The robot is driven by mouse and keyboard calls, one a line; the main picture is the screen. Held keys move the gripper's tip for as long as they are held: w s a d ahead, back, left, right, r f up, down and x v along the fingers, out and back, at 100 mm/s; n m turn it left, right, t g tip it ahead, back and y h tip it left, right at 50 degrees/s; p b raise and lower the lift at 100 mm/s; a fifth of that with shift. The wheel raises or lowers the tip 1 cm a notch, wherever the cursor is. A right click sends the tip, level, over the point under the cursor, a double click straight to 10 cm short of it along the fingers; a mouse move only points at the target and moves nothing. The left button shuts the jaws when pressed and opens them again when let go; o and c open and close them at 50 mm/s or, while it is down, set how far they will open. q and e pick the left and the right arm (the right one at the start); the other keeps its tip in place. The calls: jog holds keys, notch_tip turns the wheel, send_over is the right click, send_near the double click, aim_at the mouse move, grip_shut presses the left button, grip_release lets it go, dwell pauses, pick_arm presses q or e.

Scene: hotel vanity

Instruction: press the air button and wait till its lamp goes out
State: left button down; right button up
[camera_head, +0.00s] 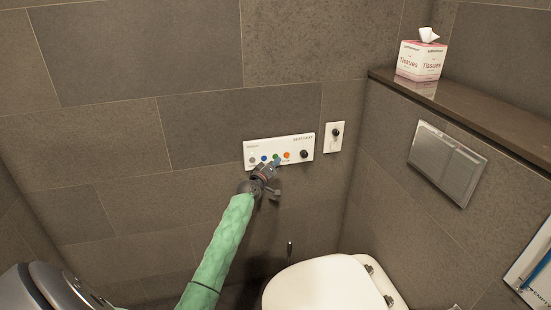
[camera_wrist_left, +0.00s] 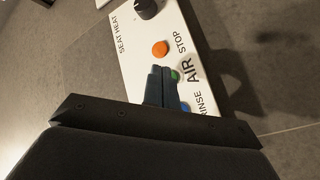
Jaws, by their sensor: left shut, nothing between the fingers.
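A white control panel (camera_head: 299,142) is fixed to the tiled wall, with a row of coloured buttons and a black knob. The green button (camera_wrist_left: 175,76) sits by the word AIR in the left wrist view and is partly covered by my fingers. It also shows in the head view (camera_head: 276,156). My left gripper (camera_head: 276,163) is shut and empty, its fingertips at the green button; I cannot tell whether they touch or press it. The fingers (camera_wrist_left: 161,72) are side by side in the wrist view. I cannot make out a lit lamp. My right gripper is out of view.
An orange STOP button (camera_wrist_left: 160,48) and a blue RINSE button (camera_wrist_left: 184,107) flank the green one closely. A black SEAT HEAT knob (camera_head: 304,154) is at the right. A small wall plate (camera_head: 334,143) is beside the panel. A toilet (camera_head: 325,285) stands below.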

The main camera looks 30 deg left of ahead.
pick_arm(q)
jog(key=shift+a, duration=0.1)
dwell(0.3)
jog(key=shift+w+a, duration=0.2)
jog(key=shift+w+a+b, duration=0.25)
jog(key=shift+b, duration=0.15)
dwell(0.6)
dwell(0.5)
jog(key=shift+r, duration=0.1)
jog(key=shift+s+d+p, duration=0.45)
jog(key=shift+s+d, duration=0.05)
jog(key=shift+d, duration=0.05)
